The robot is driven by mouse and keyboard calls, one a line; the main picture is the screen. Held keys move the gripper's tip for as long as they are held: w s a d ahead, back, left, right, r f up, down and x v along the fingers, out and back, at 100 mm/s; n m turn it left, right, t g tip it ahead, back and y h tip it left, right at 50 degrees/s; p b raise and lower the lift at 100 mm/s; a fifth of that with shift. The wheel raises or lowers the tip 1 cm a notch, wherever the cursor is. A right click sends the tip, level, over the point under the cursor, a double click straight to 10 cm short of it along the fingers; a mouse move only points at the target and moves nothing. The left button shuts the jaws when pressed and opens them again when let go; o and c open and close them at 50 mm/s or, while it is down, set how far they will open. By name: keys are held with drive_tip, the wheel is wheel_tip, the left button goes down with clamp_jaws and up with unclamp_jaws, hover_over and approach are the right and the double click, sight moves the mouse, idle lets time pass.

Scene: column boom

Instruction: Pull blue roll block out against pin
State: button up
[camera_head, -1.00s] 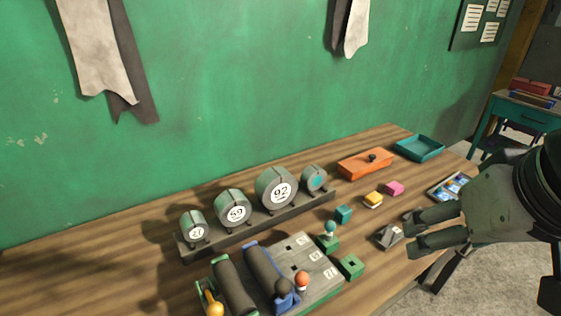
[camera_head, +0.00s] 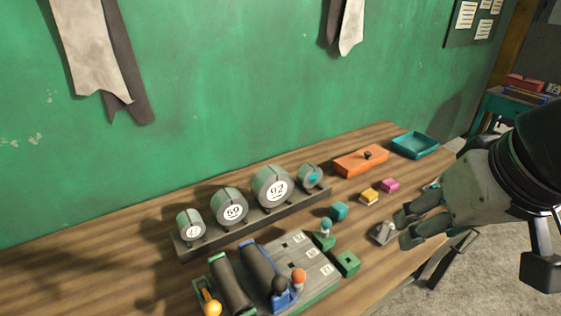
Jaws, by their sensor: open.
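The blue roll block is a dark roller with blue ends (camera_head: 282,297) in the grey slotted board (camera_head: 318,262) at the bottom centre. A black knob (camera_head: 280,285) and an orange-red knob (camera_head: 299,276) stand at its near end; I cannot tell which is the pin. A similar roller with green ends (camera_head: 231,284) lies to its left, with a yellow-knobbed lever (camera_head: 211,307) at its near end. My gripper (camera_head: 405,230) is open and empty at the right, well apart from the blue block. Its fingers point left, close to a small grey block (camera_head: 383,233).
A rack (camera_head: 255,221) with several numbered drums stands behind the board. Right of it are green and teal blocks (camera_head: 347,263), yellow (camera_head: 369,196) and pink (camera_head: 389,185) blocks, an orange box (camera_head: 361,161) and a teal tray (camera_head: 414,145). Bare wood lies at left.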

drive_tip(key=w+a+f+n+g+y+p, duration=0.1)
drive_tip(key=w+a+n+g, duration=0.1)
drive_tip(key=w+a, duration=0.15)
drive_tip(key=w+a+f+n+g, duration=0.2)
drive_tip(key=w+a+n, duration=0.1)
drive_tip(key=a, duration=0.2)
drive_tip(key=n+g+p, duration=0.1)
drive_tip(key=n+g, duration=0.2)
approach(281, 277)
drive_tip(key=p+x, duration=0.1)
drive_tip(key=x, duration=0.9)
drive_tip(key=shift+a, duration=0.1)
drive_tip(key=shift+c, duration=0.4)
clamp_jaws()
